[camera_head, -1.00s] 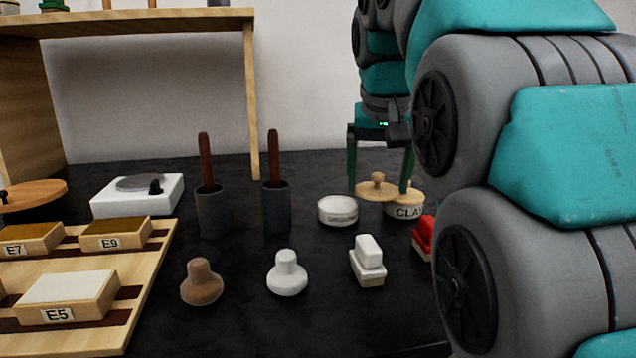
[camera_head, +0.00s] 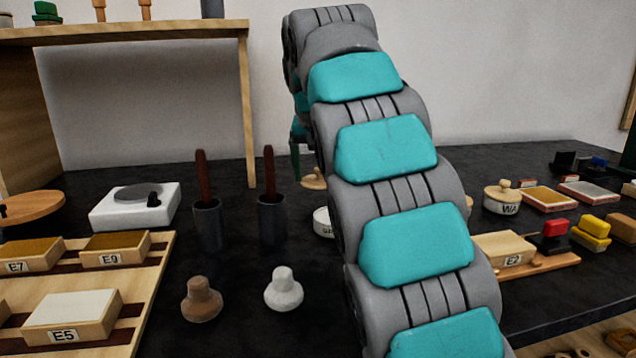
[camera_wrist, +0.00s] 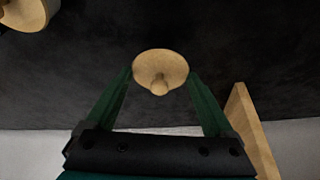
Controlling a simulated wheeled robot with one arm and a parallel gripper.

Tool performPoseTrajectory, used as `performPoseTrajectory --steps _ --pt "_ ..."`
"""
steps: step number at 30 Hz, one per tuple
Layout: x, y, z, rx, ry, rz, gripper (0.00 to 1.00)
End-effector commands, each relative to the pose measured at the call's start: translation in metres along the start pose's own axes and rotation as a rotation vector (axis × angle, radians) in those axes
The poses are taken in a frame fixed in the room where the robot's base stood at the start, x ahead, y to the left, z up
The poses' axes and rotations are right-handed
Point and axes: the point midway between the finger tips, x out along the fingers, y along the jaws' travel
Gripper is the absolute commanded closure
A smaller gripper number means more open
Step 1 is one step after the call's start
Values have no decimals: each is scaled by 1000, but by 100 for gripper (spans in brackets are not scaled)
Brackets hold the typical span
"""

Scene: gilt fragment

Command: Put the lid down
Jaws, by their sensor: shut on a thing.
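The lid (camera_head: 313,180) is a pale wooden disc with a round knob. My gripper (camera_wrist: 160,76) is shut on it, with one green finger on each side in the wrist view, where the lid (camera_wrist: 160,70) shows whole. In the head view my arm hides part of the gripper and of the lid's right side. The lid is held above the dark table, behind the white labelled pot (camera_head: 322,222), which is partly covered by my arm. The pot labelled CLAY, seen earlier, is not visible in the head view now.
Two dark cups (camera_head: 208,226) with brown handles stand left of the white pot. A brown knobbed piece (camera_head: 201,299) and a white one (camera_head: 284,289) stand in front. A lidded pot (camera_head: 502,198) and coloured pads lie right. A wooden shelf (camera_head: 130,28) stands at back left.

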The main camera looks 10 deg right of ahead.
Motion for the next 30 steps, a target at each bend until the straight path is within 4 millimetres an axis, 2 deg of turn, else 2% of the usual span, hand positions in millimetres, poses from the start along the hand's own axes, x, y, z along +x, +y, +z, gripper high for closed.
performPoseTrajectory --steps 8,15,27,28,30 --pt "10 0 4 0 -2 1 65" --pt "33 0 13 1 -3 2 65" --pt "37 0 14 1 -1 1 65" --pt "36 0 14 1 -1 1 9" --pt "36 0 14 1 0 1 1"
